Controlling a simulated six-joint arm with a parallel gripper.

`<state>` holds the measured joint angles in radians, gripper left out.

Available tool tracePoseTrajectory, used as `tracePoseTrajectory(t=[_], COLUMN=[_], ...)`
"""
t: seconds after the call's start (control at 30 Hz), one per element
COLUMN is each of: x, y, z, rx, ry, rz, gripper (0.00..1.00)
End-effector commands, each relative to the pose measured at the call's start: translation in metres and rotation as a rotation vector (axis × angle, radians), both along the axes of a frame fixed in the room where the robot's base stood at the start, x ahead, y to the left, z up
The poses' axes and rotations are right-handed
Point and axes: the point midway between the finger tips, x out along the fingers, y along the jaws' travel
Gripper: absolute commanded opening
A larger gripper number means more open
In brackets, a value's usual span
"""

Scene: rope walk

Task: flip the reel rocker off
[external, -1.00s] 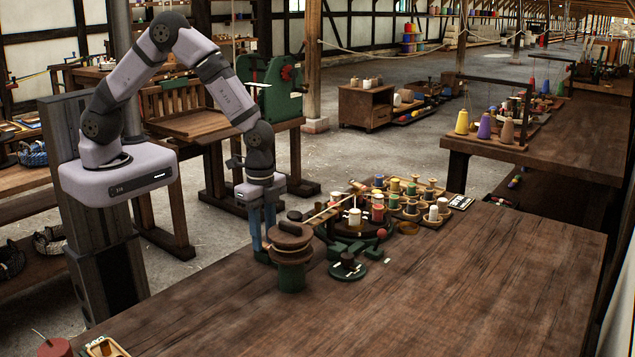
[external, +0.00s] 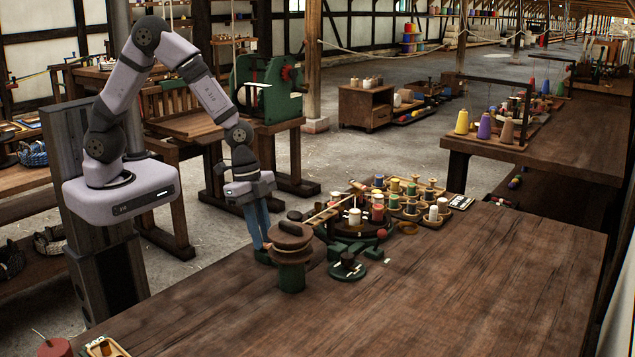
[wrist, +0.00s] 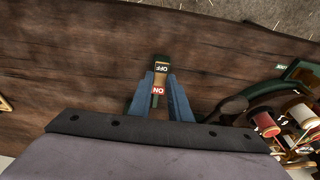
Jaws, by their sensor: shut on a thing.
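The reel rocker (wrist: 161,69) lies in the middle of the wrist view, with an OFF label at its far end and a red ON label at its near end. My gripper (wrist: 160,80) is shut on it, with one blue finger on each side of the labelled piece. In the external view my gripper (external: 267,246) is tilted, its blue fingers reaching down to the bench just left of the brown and green reel stand (external: 291,262). The rocker is mostly hidden there. Which end is pressed down, I cannot tell.
The round green-based stand (external: 347,268) and the crowded rack of thread spools (external: 409,196) are to the right. In the wrist view a red spool (wrist: 266,122) and a dark rounded part (wrist: 232,106) lie right of my fingers. The bench's front right (external: 470,285) is clear.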

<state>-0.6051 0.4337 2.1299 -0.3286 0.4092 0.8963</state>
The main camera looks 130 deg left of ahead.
Motion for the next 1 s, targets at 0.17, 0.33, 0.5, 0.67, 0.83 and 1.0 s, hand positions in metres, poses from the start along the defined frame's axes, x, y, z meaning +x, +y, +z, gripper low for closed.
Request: tracePoseTrajectory(t=[0.17, 0.33, 0.5, 0.67, 0.83, 1.0], x=[0.001, 0.001, 0.0, 0.0, -0.003, -0.007], y=[0.0, 0.0, 0.0, 0.0, 0.001, 0.001], z=[0.001, 0.001, 0.001, 0.004, 0.017, 0.038], rx=[0.0, 0.0, 0.0, 0.0, 0.001, 0.002], ry=[0.0, 0.0, 0.001, 0.0, -0.003, -0.003], rz=[-0.001, -0.001, -0.001, -0.001, 0.0, -0.001], gripper=[0.0, 0.36, 0.36, 0.36, 0.36, 0.36])
